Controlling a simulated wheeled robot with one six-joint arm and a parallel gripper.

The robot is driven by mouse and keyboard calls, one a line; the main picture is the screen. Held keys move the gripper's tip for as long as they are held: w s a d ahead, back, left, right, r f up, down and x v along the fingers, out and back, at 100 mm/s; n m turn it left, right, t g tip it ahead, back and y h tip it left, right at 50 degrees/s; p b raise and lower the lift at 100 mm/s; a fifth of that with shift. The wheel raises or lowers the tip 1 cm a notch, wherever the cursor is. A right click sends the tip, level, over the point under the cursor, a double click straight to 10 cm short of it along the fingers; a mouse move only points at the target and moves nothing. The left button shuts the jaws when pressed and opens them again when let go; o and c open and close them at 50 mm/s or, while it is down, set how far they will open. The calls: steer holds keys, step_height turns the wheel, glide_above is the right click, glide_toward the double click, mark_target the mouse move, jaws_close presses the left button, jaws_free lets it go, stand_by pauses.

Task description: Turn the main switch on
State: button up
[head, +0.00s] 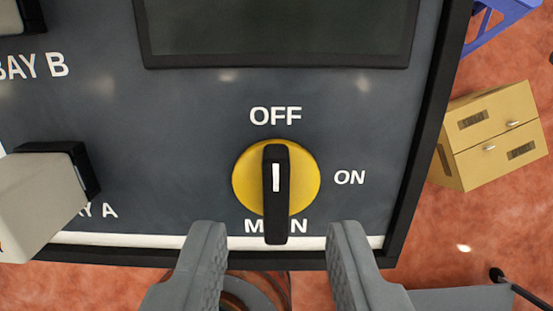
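The main switch (277,190) is a black rotary handle on a round yellow disc (243,182), set in a dark grey panel. The handle stands upright, with its white mark in line with the word OFF above it. The word ON is at the right of the disc. The MAIN label below is partly hidden by the handle. My gripper (277,245) is open, with its two grey fingers at the bottom of the view. The handle's lower end shows between the fingertips, with a gap on both sides.
A grey box-like part (42,200) sticks out of the panel at the left, by BAY A. Another part (20,16) is at BAY B. A dark screen (277,25) is above the switch.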

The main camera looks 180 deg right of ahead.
mark_target(276, 205)
steer(key=shift+x, duration=1.6)
jaws_close()
